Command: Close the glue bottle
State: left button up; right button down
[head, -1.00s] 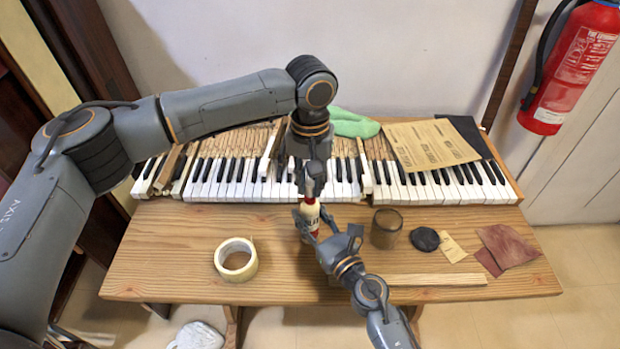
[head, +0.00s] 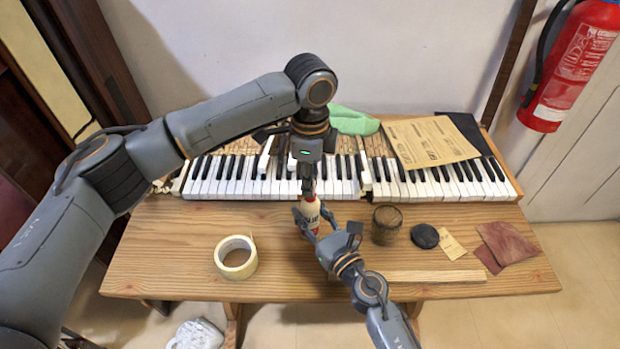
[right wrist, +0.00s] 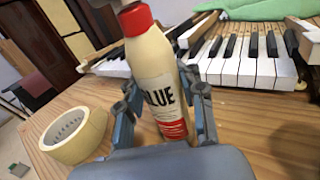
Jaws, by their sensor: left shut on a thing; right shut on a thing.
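The cream glue bottle (head: 309,209), with a white label and red parts, stands upright near the middle of the table. It also shows large in the right wrist view (right wrist: 157,80). My right gripper (head: 314,224) is shut on the bottle's body, a finger on each side. My left gripper (head: 307,188) points straight down over the bottle's top and is shut on the cap there. A red cap or collar (right wrist: 136,20) shows at the bottle's top in the right wrist view. The left fingers hide the tip, so I cannot tell how far the cap is seated.
A tape roll (head: 236,257) lies left of the bottle. A brown jar (head: 386,225), a black disc (head: 425,236) and leather scraps (head: 506,243) lie to the right. A wooden strip (head: 430,277) lies in front. Piano keys (head: 235,178) run behind.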

pick_arm(q)
jog(key=m, duration=0.4)
jog(key=shift+w+a, duration=0.1)
jog(key=shift+w, duration=0.05)
jog(key=m, duration=1)
jog(key=shift+m, duration=0.3)
jog(key=m, duration=0.4)
jog(key=o, duration=0.7)
jog(key=shift+o, duration=0.2)
jog(key=shift+r, duration=0.1)
notch_tip(320, 180, up, 12)
